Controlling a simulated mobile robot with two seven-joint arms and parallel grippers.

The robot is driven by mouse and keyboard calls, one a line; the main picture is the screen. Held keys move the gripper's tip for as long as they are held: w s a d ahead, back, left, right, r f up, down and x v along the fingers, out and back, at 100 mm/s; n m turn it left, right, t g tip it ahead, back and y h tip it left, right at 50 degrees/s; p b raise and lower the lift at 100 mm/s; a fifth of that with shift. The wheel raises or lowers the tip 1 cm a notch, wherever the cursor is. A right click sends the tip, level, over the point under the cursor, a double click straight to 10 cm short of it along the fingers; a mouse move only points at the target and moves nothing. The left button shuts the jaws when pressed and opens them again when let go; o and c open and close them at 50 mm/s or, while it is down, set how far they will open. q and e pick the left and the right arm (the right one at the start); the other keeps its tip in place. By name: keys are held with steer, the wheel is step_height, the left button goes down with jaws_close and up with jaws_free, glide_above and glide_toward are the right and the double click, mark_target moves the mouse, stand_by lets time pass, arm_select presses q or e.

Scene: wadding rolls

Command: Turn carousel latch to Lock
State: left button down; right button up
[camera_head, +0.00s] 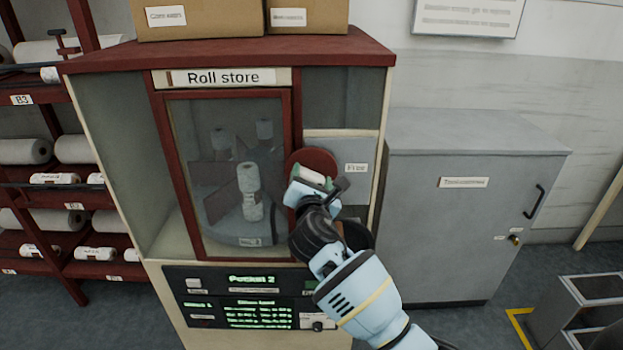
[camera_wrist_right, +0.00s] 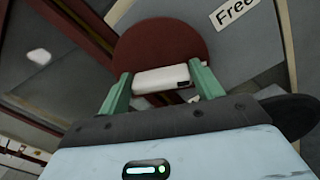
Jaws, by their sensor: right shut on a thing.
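The carousel latch is a round dark red disc (camera_wrist_right: 160,48) with a pale bar handle (camera_wrist_right: 161,79) across it. In the head view the disc (camera_head: 314,161) sits on the grey panel right of the glass door, largely covered by my right gripper (camera_head: 311,181). The green fingers of my right gripper (camera_wrist_right: 160,88) are on both ends of the pale handle, shut on it. A "Free" label (camera_wrist_right: 236,11) is beside the disc; it also shows in the head view (camera_head: 356,168). I see no Lock label; my gripper and arm hide part of the panel. My left gripper is not in view.
The Roll store cabinet (camera_head: 223,77) has a glass door with white rolls (camera_head: 249,180) inside. A display panel (camera_head: 250,297) below reads "Pocket 2". A grey cabinet (camera_head: 470,230) stands close on the right, a roll rack (camera_head: 60,190) on the left. Boxes (camera_head: 200,22) sit on top.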

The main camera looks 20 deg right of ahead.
steer(key=m, duration=0.6)
steer(key=shift+f, duration=0.15)
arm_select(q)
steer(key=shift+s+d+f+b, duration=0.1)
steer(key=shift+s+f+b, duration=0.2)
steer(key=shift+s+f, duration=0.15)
arm_select(e)
steer(key=m, duration=0.6)
steer(key=shift+d+f, duration=0.15)
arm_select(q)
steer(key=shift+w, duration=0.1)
arm_select(e)
steer(key=shift+m, duration=0.3)
steer(key=o, duration=1)
steer(key=shift+s, duration=0.1)
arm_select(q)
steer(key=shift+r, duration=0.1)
arm_select(e)
steer(key=shift+v, duration=3.85)
